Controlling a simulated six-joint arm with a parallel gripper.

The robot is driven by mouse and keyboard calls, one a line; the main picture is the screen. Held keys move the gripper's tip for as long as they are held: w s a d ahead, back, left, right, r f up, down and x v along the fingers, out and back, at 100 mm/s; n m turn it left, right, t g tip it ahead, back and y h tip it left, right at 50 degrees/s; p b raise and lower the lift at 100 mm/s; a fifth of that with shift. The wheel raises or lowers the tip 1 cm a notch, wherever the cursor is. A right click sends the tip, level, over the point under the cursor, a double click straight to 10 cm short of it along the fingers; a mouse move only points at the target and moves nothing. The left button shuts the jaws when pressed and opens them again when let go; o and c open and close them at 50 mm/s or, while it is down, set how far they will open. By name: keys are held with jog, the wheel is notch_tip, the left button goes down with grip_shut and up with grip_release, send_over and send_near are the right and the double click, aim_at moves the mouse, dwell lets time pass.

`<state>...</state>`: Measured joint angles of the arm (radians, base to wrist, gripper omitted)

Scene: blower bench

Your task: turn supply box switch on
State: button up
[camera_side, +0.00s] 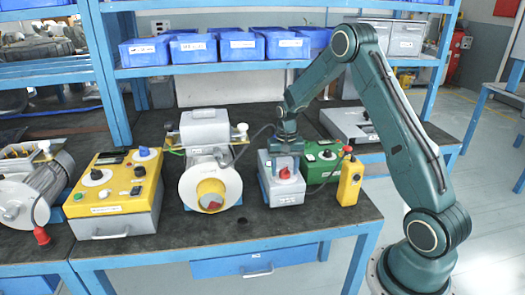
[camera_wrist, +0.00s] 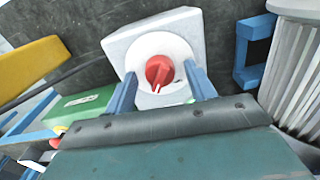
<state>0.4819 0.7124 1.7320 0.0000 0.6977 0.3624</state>
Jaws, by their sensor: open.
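The supply box (camera_side: 283,190) is a light grey box on the bench, right of the blower. Its switch (camera_side: 285,173) is a red rotary knob on the top face. In the wrist view the red switch (camera_wrist: 160,72) sits on a round white plate on the supply box (camera_wrist: 125,42). My gripper (camera_side: 287,160) is over the box, pointing down. In the wrist view my gripper (camera_wrist: 162,85) has its two blue fingers apart, one on each side of the switch. I cannot tell whether either finger touches the knob.
The blower (camera_side: 211,178) with its yellow-centred round front stands to the left. A yellow control box (camera_side: 120,205) is further left. A green box (camera_side: 320,163) and a yellow pendant (camera_side: 350,182) stand close on the right. Blue bins line the shelf behind.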

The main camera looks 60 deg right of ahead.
aim_at(284, 169)
notch_tip(284, 169, up, 14)
jog(key=shift+f, duration=0.15)
dwell(0.5)
dwell(0.3)
jog(key=s+a+r+n+t, duration=0.1)
jog(key=s+a+r+n, duration=0.1)
jog(key=s+a+r, duration=0.4)
jog(key=s+a+r+n+t, duration=0.2)
jog(key=s+a+r+n, duration=0.15)
jog(key=a+r, duration=0.4)
jog(key=s+a+f+n+t, duration=0.1)
jog(key=s+a, duration=0.3)
jog(key=s, duration=0.4)
jog(key=s+a+f+n+t, duration=0.1)
jog(key=s+a+n, duration=0.2)
jog(key=s+a, duration=0.2)
jog(key=s, duration=0.2)
jog(key=shift+s+f+t, duration=0.25)
jog(key=shift+s+t, duration=0.05)
jog(key=shift+s, duration=0.05)
